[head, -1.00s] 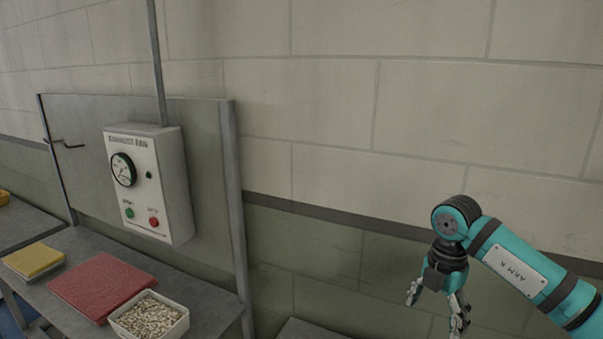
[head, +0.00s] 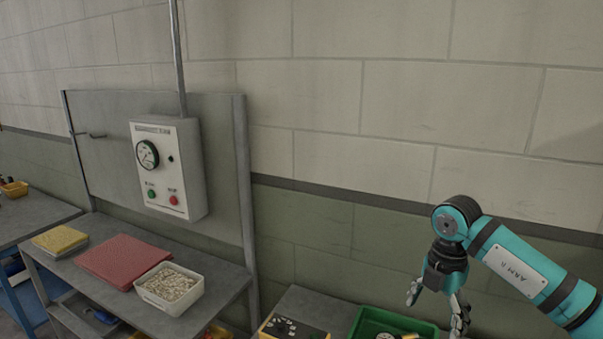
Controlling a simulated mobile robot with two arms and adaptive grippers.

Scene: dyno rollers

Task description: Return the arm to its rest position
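My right arm, teal with a label reading "ARM R", comes in from the right edge. My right gripper (head: 438,303) hangs downward at the lower right, with its two fingers spread apart and nothing seen between them. It shows in front of the wall, beside and partly over the right end of a green tray (head: 372,318). My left arm and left gripper are not in view.
A grey control box (head: 167,168) with a gauge and green and red buttons is on a panel. A grey bench (head: 215,285) below holds a yellow pad (head: 60,240), a red mat (head: 122,260) and a white bin (head: 160,303) of pale pieces. A yellow-and-black device (head: 292,328) is beside the green tray.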

